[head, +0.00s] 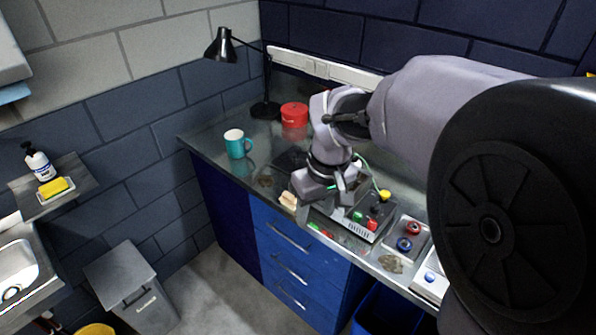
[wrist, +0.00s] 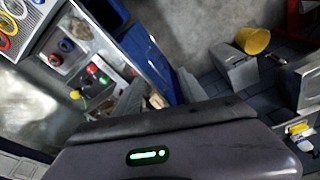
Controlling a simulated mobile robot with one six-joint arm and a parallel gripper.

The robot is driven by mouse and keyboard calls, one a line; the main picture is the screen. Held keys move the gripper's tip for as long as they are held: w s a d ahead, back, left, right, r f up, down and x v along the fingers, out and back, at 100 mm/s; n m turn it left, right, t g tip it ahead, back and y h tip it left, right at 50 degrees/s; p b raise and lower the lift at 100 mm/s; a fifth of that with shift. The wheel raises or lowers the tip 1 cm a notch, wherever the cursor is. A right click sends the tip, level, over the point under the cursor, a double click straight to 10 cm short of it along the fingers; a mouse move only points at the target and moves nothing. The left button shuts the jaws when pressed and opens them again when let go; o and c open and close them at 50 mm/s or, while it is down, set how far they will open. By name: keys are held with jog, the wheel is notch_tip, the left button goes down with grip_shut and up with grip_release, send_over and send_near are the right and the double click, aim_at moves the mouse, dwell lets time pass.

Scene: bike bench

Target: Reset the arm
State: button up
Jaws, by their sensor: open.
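My gripper (head: 312,204) hangs over the front part of the workbench in the head view, at the end of my bent arm. It is open, and I see nothing held in it. It is left of the grey box with coloured buttons (head: 359,224) and close to a small tan block (head: 288,199). The picture does not settle whether it touches anything.
The bench (head: 215,142) also holds a teal mug (head: 236,147), a red tin (head: 294,114), a black lamp (head: 222,46) and a tray with red and blue round parts (head: 409,238). Blue drawers (head: 290,262) are below. A grey bin (head: 130,290) stands left on the floor.

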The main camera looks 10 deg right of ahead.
jog(key=s+a+f+m+t+b, duration=0.1)
jog(key=s+m+t+b, duration=0.1)
jog(key=s, duration=0.7)
jog(key=s+a+f+m+t+y+b, duration=0.1)
jog(key=s+a+f+m+b, duration=0.1)
jog(key=s+m+b, duration=0.3)
jog(key=s+b, duration=0.2)
jog(key=s, duration=0.2)
jog(key=shift+f+t+b, duration=0.3)
jog(key=shift+t, duration=0.1)
